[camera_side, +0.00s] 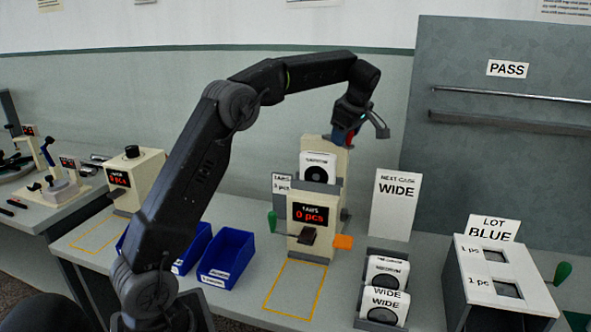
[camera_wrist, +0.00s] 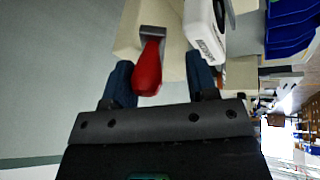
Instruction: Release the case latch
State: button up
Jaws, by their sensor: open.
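The red latch handle (camera_wrist: 147,72) sticks out from a grey mount on the cream machine in the wrist view. My gripper (camera_wrist: 161,72) is open, with one blue finger on each side of the handle. The handle is nearer the left finger, and I cannot tell if they touch. In the side view my gripper (camera_side: 350,130) is at the top of the cream machine (camera_side: 336,195), and the latch is mostly hidden there. A white case (camera_side: 318,170) sits upright in the machine. It also shows right of the handle in the wrist view (camera_wrist: 203,32).
Two white cases (camera_side: 387,271) marked WIDE stand at front right. Blue bins (camera_side: 226,256) stand left. A LOT BLUE box (camera_side: 497,280) stands far right.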

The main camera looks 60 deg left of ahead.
jog(key=s+m, duration=0.1)
jog(key=s+m+t, duration=0.1)
jog(key=m, duration=0.1)
jog(key=s+a+m, duration=0.1)
jog(key=s, duration=0.1)
jog(key=shift+m+t+h, duration=0.3)
jog(key=shift+t+h, duration=0.1)
jog(key=s+a+m, duration=0.1)
jog(key=m, duration=0.1)
jog(key=s+m+t+h, duration=0.1)
jog(key=m, duration=0.1)
jog(key=shift+s+a, duration=0.3)
jog(key=shift+a, duration=0.05)
jog(key=v, duration=1.4)
jog(key=s+d+f+m+t+h, duration=0.1)
jog(key=s+d+f+m, duration=0.3)
jog(key=d, duration=0.5)
jog(key=s+d+f+m+h, duration=0.1)
jog(key=s+d+f+m, duration=0.4)
jog(key=s+d, duration=0.4)
jog(key=shift+s+f+m+t, duration=0.3)
jog(key=shift+f+t, duration=0.1)
jog(key=shift+f, duration=0.1)
